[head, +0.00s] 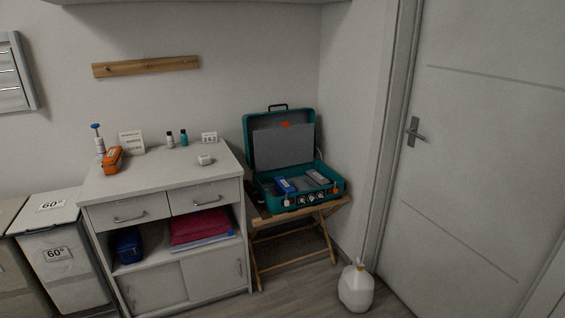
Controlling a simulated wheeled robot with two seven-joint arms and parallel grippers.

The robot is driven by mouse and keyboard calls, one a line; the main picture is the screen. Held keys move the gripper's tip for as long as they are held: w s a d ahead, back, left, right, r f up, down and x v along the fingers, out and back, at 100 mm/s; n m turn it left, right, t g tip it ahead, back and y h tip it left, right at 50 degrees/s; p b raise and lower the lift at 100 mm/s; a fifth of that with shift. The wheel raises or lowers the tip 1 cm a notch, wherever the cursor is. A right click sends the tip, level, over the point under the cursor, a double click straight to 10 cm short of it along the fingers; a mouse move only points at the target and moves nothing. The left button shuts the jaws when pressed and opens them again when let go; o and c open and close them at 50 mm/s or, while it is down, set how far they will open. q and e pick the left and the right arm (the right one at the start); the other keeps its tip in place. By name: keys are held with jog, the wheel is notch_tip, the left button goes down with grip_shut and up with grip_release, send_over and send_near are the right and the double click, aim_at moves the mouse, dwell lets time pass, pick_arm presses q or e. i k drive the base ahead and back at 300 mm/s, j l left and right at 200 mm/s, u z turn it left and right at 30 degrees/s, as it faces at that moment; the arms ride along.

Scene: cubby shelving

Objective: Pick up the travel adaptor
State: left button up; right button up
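A small white block (205,160), which looks like the travel adaptor, lies on the right part of the white cabinet's top (160,173). It stands apart from the other items there, with bare surface around it. It is too small to make out details. Neither of my grippers is in the head view.
The cabinet top also holds an orange case (113,160), a pump bottle (99,142), two small bottles (184,137) and a number card (209,138). An open teal suitcase (247,135) stands on a folding wooden stand (293,263) to the right. A white jug (356,288) is on the floor.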

aim_at(204, 160)
jog(key=i+j+u, duration=0.1)
jog(key=j, duration=0.35)
jog(key=i+j+u, duration=0.15)
jog(key=j, duration=0.25)
jog(key=i+j+z, duration=0.2)
jog(key=z, duration=0.2)
jog(key=i+j+z, duration=0.2)
jog(key=z, duration=0.25)
